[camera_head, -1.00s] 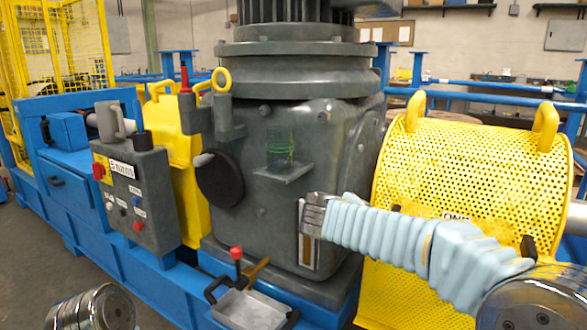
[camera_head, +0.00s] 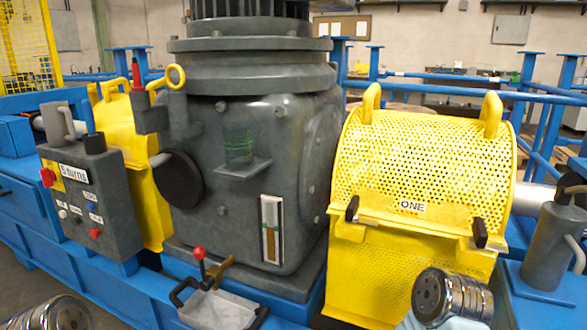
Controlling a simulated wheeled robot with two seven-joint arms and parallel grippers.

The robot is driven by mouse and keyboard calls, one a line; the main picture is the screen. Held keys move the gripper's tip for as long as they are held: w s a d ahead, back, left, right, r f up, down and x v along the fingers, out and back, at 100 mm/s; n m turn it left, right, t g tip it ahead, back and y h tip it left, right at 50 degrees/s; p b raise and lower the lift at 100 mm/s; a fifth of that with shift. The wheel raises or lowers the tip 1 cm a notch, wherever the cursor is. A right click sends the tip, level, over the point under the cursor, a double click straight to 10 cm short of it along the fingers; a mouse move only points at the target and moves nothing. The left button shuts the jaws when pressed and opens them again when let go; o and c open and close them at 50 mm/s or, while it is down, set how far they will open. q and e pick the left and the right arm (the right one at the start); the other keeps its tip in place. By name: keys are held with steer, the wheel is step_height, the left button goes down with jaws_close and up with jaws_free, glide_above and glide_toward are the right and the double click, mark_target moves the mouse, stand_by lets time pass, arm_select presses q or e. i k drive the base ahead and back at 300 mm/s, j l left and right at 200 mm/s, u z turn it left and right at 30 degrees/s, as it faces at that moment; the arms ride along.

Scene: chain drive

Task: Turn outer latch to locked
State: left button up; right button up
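The yellow perforated chain guard (camera_head: 350,265), labelled ONE, stands right of the grey gearbox. Two dark latch handles sit on its front flange. The one near the gearbox (camera_head: 352,208) is at the left end and stands nearly upright, leaning slightly. The outer latch (camera_head: 479,233), at the right end away from the gearbox, also stands nearly upright, leaning slightly. Whether either is locked cannot be told from this view. No gripper fingers show. Only chrome round parts of my arms show along the bottom edge, one at the left and one in front of the guard's lower right.
The grey gearbox (camera_head: 262,150) stands at the centre. A control box (camera_head: 105,200) is at the left. A grey tray (camera_head: 215,308) and red-knobbed lever (camera_head: 199,253) sit at the front. A grey oil can (camera_head: 553,245) stands right of the guard. The space before the outer latch looks clear.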

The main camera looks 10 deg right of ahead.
mark_target(478, 241)
steer(key=z, duration=1.45)
